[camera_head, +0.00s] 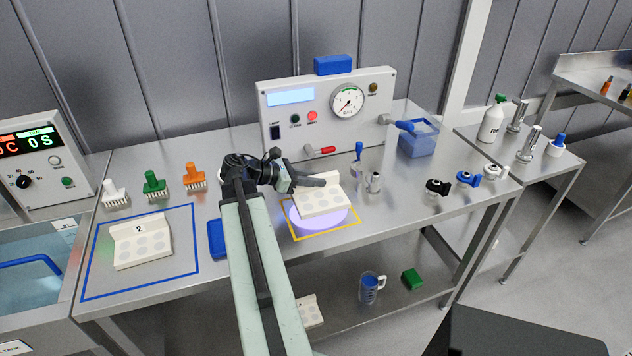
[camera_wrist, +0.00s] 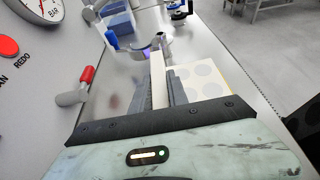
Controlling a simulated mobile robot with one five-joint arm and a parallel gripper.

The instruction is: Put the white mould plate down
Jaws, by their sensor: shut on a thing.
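The white mould plate (camera_head: 322,199) has round recesses and a raised back flange. My gripper (camera_head: 318,181) is shut on that flange. In the wrist view the flange stands between the two dark fingers (camera_wrist: 166,88), and the recessed face of the plate (camera_wrist: 206,80) spreads to the right. The plate is over the glowing lilac disc (camera_head: 318,220) inside a yellow outlined square (camera_head: 357,226). It covers the back part of the disc; I cannot tell whether it touches. A second white mould plate, marked 2 (camera_head: 142,242), lies in a blue outlined square on the left.
A gauge panel (camera_head: 330,107) with a red-handled lever (camera_head: 322,151) stands behind the plate. A blue-topped tool (camera_head: 358,158) and a small metal fitting (camera_head: 374,182) stand close to its right. A blue tray (camera_head: 216,239) lies left of my arm. The bench beyond the fittings is fairly clear.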

